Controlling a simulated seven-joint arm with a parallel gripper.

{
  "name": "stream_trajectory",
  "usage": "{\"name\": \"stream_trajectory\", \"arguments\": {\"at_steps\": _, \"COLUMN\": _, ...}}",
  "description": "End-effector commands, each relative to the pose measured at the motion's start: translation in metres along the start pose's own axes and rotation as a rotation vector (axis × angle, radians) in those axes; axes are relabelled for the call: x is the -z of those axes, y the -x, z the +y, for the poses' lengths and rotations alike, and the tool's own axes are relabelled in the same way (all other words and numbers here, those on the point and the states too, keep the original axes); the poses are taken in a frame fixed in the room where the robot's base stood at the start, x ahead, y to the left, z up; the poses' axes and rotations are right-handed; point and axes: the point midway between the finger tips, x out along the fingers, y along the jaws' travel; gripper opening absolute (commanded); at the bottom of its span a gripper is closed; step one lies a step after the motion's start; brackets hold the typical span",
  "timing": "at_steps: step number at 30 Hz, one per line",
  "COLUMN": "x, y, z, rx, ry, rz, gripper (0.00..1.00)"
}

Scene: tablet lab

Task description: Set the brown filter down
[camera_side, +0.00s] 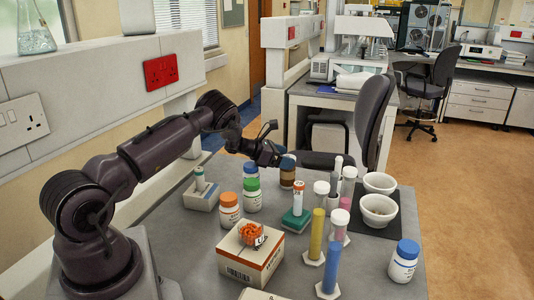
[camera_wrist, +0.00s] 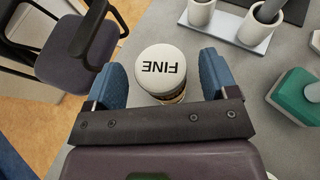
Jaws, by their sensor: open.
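A brown, banded cylindrical stack (camera_side: 287,177) stands upright on the grey bench near its far edge; I take the brown filter to be part of it. In the wrist view its round white top (camera_wrist: 161,67) reads FINE upside down, and a little brown side (camera_wrist: 170,98) shows below. My gripper (camera_side: 284,160) is at the top of the stack. In the wrist view its blue fingers (camera_wrist: 163,75) are open, one on each side of the white top, with a gap visible at the right. The lower stack is hidden in the wrist view.
A green block with a tube (camera_side: 295,220) is in front. Several capped tubes and coloured columns (camera_side: 316,236) stand right. White bowls (camera_side: 379,211) sit on a dark mat. A chair (camera_wrist: 85,55) is beyond the bench edge.

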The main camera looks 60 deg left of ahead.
Motion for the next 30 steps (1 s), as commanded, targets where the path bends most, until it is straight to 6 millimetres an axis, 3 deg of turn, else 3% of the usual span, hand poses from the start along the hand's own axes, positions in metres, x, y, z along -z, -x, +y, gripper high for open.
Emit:
{"name": "stream_trajectory", "arguments": {"at_steps": 6, "x": -0.001, "y": 0.049, "z": 0.001, "rx": -0.006, "ry": 0.002, "rz": -0.001, "gripper": 0.79}}
{"name": "stream_trajectory", "arguments": {"at_steps": 12, "x": -0.001, "y": 0.086, "z": 0.000, "rx": -0.003, "ry": 0.001, "rz": -0.003, "gripper": 0.79}}
{"name": "stream_trajectory", "arguments": {"at_steps": 19, "x": -0.009, "y": 0.104, "z": 0.001, "rx": -0.020, "ry": 0.017, "rz": -0.010, "gripper": 0.79}}
{"name": "stream_trajectory", "arguments": {"at_steps": 23, "x": -0.052, "y": 0.102, "z": 0.006, "rx": -0.132, "ry": 0.152, "rz": -0.055, "gripper": 0.79}}
{"name": "stream_trajectory", "arguments": {"at_steps": 26, "x": -0.106, "y": 0.106, "z": 0.005, "rx": -0.265, "ry": 0.379, "rz": -0.134, "gripper": 0.79}}
{"name": "stream_trajectory", "arguments": {"at_steps": 30, "x": -0.173, "y": 0.121, "z": -0.016, "rx": -0.415, "ry": 0.810, "rz": -0.276, "gripper": 0.79}}
